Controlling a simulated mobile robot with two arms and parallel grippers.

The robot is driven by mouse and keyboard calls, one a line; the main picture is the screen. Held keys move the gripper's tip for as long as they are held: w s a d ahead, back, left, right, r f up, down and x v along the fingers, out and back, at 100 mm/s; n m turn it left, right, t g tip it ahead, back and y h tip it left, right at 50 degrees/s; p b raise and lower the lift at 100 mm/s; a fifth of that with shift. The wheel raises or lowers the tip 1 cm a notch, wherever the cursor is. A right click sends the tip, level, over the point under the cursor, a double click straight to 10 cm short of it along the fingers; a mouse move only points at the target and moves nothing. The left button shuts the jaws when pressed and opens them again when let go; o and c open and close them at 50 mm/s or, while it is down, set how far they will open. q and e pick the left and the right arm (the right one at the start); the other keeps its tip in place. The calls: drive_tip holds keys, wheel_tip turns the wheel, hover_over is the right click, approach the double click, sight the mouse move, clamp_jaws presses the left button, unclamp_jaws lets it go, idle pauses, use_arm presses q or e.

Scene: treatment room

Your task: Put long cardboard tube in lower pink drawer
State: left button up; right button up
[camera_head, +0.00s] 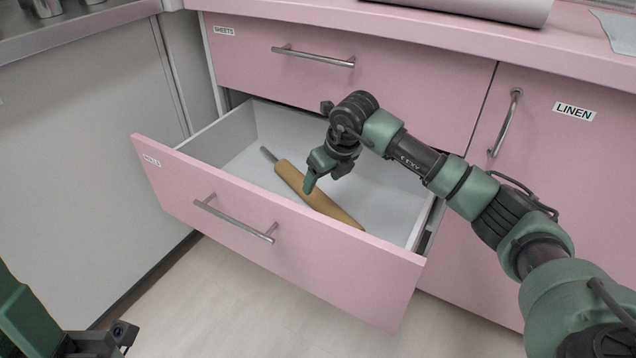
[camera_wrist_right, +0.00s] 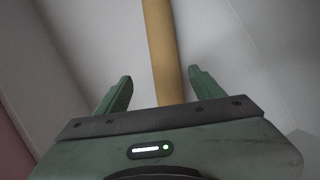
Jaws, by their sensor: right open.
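The long cardboard tube (camera_head: 325,204) lies diagonally on the floor of the lower pink drawer (camera_head: 240,249), which is pulled open. A thin grey end (camera_head: 268,155) shows at the tube's far left. My right gripper (camera_head: 310,184) is inside the drawer space over the tube, pointing down. In the right wrist view the right gripper (camera_wrist_right: 160,90) is open, and the tube (camera_wrist_right: 161,50) runs between its two fingers with gaps on both sides. My left gripper (camera_head: 112,340) shows only partly at the bottom left, and its jaws are unclear.
The upper pink drawer (camera_head: 250,60), labelled SHEETS, is shut above. A pink LINEN door (camera_head: 560,180) is shut at the right. A grey roll (camera_head: 490,8) lies on the pink counter. A grey cabinet (camera_head: 80,130) stands at the left. The floor in front is clear.

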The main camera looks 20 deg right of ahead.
drive_tip(key=shift+v, duration=1.15)
idle(0.4)
